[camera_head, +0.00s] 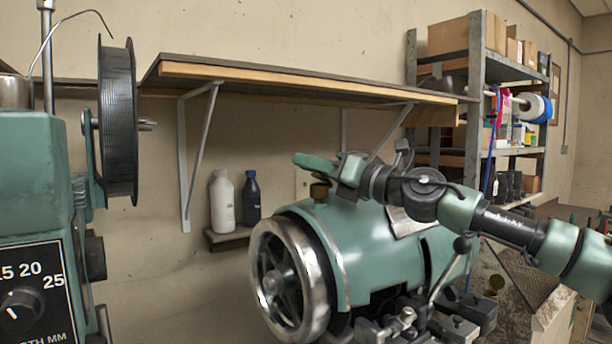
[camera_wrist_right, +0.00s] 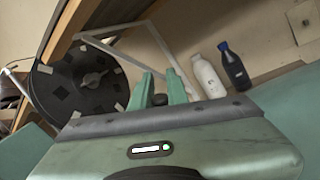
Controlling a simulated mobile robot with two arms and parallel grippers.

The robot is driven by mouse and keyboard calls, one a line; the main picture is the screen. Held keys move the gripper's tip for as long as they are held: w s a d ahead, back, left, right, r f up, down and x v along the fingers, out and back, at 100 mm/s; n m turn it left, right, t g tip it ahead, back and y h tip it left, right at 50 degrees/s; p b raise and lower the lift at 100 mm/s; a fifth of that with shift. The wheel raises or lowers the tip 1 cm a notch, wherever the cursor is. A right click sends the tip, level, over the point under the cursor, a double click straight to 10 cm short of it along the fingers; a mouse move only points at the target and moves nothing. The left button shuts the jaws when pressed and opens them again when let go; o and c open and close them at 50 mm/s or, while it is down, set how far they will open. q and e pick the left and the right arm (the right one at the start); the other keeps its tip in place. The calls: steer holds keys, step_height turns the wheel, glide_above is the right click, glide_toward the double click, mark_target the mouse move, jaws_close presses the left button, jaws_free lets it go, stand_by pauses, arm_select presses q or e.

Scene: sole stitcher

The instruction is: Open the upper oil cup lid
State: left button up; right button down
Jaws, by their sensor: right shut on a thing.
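The upper oil cup (camera_head: 319,193) is a small brass cup on top of the green stitcher body (camera_head: 365,250). My right gripper (camera_head: 313,163) is at the top of this cup, its green fingers pointing left. In the right wrist view a small dark round lid (camera_wrist_right: 160,99) shows between the two fingers (camera_wrist_right: 160,85), and the gripper is shut on it. The fingers hide much of the lid in the head view, so its tilt cannot be told. My left gripper is not in view.
A handwheel (camera_head: 290,278) is at the machine's left end. A wall shelf (camera_head: 310,82) hangs above and behind the gripper. White (camera_head: 222,200) and dark (camera_head: 251,198) bottles stand on a small ledge behind. A green machine with a black spool (camera_head: 118,120) is at left.

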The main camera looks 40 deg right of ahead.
steer(key=m, duration=0.2)
steer(key=d+m+t+h, duration=0.1)
steer(key=m+b, duration=0.1)
steer(key=m, duration=0.1)
steer(key=shift+s+d+r+m+t+h, duration=0.15)
steer(key=shift+d+r+m+t+h, duration=0.15)
steer(key=shift+d+r+t+h, duration=0.1)
steer(key=m, duration=0.1)
steer(key=m+h, duration=0.1)
steer(key=m, duration=0.1)
steer(key=shift+d+r+m+t, duration=0.1)
steer(key=shift+d+m+t, duration=0.2)
steer(key=shift+d+t, duration=0.1)
steer(key=shift+s+d+m+h+b, duration=0.1)
steer(key=shift+d+m+h+b, duration=0.2)
steer(key=shift+m+h, duration=0.65)
steer(key=shift+d+m+h+b, duration=0.1)
steer(key=shift+d+m+h, duration=0.35)
steer(key=shift+m, duration=0.9)
steer(key=c, duration=1.4)
jaws_free()
